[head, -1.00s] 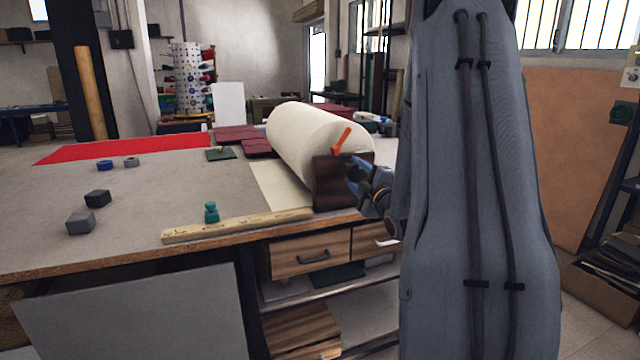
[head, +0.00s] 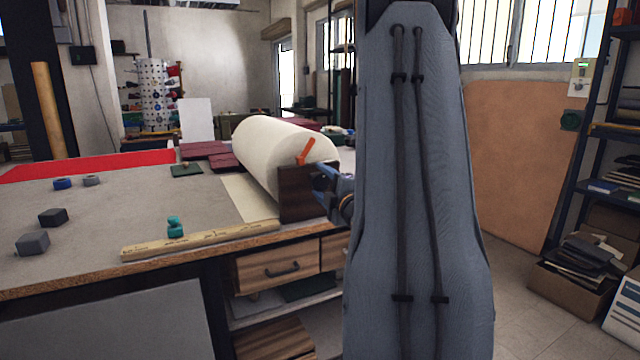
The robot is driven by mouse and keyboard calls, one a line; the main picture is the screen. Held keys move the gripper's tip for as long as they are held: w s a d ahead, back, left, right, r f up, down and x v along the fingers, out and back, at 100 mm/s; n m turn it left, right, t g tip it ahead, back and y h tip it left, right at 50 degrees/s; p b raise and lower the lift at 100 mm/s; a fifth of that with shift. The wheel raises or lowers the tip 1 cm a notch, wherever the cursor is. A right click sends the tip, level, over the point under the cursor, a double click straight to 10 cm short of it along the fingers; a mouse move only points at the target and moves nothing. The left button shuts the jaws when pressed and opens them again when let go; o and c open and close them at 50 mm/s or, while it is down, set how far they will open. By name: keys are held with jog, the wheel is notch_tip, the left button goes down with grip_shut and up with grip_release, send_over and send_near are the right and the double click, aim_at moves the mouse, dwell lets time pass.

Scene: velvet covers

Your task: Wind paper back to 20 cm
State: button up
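A large cream paper roll (head: 268,150) lies in a dark wooden holder (head: 297,193) at the right end of the workbench. A strip of paper (head: 248,198) comes off it flat onto the bench top. An orange crank handle (head: 305,151) stands tilted at the roll's near end. A wooden ruler (head: 200,240) lies along the front edge, with a teal knobbed piece (head: 175,227) standing beside it. My gripper (head: 322,180) is at the holder's right side, just below the orange handle. My arm hides part of it, and its fingers are too small to read.
Grey and dark blocks (head: 33,243), blue and grey rings (head: 63,184), dark red folded covers (head: 205,150) and a red sheet (head: 85,165) lie on the workbench (head: 110,215). Drawers (head: 278,267) sit under the front edge. Floor shows at right, beside a box (head: 580,275).

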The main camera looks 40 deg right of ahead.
jog(key=shift+a, duration=0.1)
jog(key=b+v, duration=0.1)
jog(key=v, duration=0.6)
jog(key=shift+s, duration=0.35)
dwell(0.4)
